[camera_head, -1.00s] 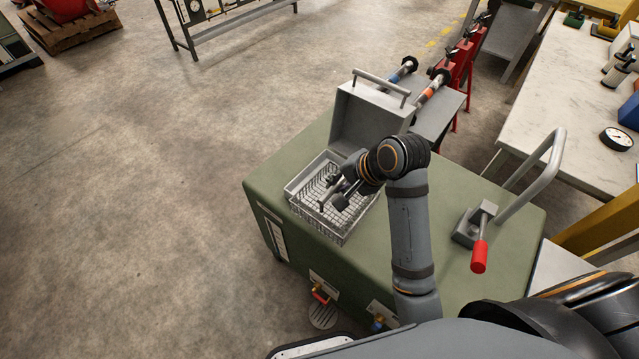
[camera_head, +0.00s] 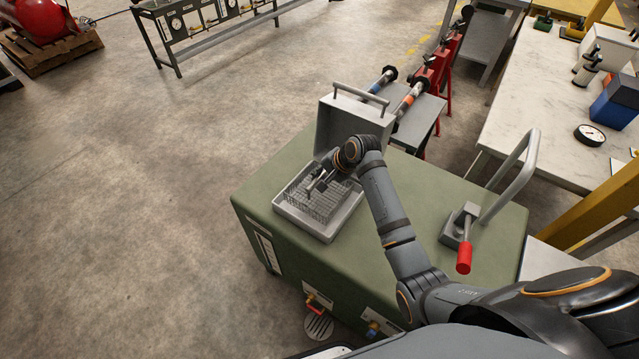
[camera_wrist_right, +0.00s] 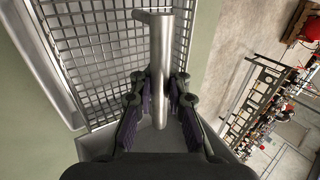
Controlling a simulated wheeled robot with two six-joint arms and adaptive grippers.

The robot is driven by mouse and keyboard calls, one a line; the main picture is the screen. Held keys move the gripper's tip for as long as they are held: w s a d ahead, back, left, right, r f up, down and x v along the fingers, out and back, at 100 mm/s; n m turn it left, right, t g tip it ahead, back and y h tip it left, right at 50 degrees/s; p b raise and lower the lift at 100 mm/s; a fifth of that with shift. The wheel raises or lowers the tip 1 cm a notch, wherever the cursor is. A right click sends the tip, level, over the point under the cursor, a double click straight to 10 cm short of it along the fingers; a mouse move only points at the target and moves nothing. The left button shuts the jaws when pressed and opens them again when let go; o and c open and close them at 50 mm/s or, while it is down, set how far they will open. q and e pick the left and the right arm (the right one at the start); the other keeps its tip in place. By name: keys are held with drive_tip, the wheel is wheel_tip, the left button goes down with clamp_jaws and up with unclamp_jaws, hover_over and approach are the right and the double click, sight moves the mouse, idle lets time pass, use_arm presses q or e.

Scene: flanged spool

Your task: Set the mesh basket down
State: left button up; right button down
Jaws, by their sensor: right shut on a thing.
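The mesh basket (camera_head: 322,208) is a grey wire basket over the light-grey rectangular opening (camera_head: 300,223) in the green machine's top. It appears level and within the rim; I cannot tell whether its bottom touches anything. My right gripper (camera_head: 316,188) is above the basket. In the right wrist view, my right gripper (camera_wrist_right: 160,108) is shut on the basket's grey bar handle (camera_wrist_right: 160,60), with the mesh (camera_wrist_right: 95,50) beyond and to the left. The fingers and wrist hide part of the basket. My left gripper is not in view.
The raised grey lid (camera_head: 350,128) with a bar handle stands behind the opening. A red-handled lever (camera_head: 464,257) and a bent grey tube (camera_head: 518,170) are to the right on the green machine (camera_head: 420,180). A pale workbench (camera_head: 530,110) stands farther right.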

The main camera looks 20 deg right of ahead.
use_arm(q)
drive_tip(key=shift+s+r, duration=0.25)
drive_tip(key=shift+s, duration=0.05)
use_arm(e)
drive_tip(key=shift+f, duration=1.55)
use_arm(q)
drive_tip(key=shift+p, duration=0.3)
use_arm(e)
drive_tip(key=c, duration=1.3)
unclamp_jaws()
drive_tip(key=shift+f, duration=0.1)
use_arm(q)
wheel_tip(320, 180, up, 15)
drive_tip(key=p, duration=1.5)
use_arm(e)
drive_tip(key=v, duration=1.2)
